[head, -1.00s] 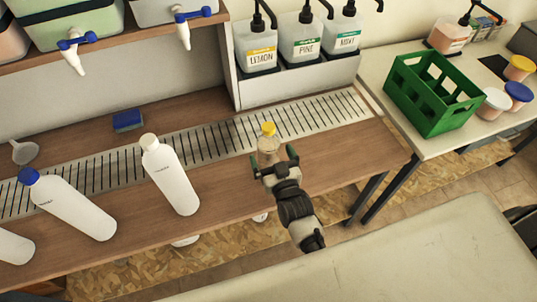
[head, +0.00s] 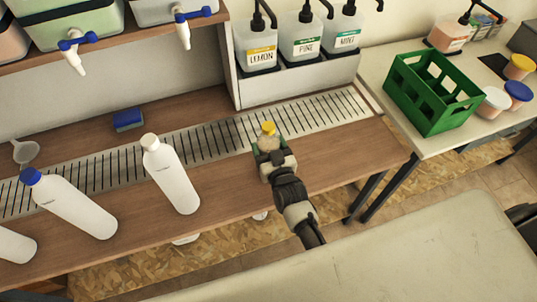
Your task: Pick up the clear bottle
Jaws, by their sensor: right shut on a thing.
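The clear bottle (head: 268,130) with a yellow cap stands at the front edge of the metal drip grate, below the pump dispensers in the head view. My right gripper (head: 269,149) is shut on its body from the front. The gripper hides most of the bottle below the cap, so I cannot tell whether its base touches the bench. My left gripper is not in view.
White bottles, one with a white cap (head: 170,175) and one with a blue cap (head: 68,205), stand left of my arm. A blue sponge (head: 128,120) lies behind the grate (head: 205,143). A green crate (head: 433,92) stands on the right table.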

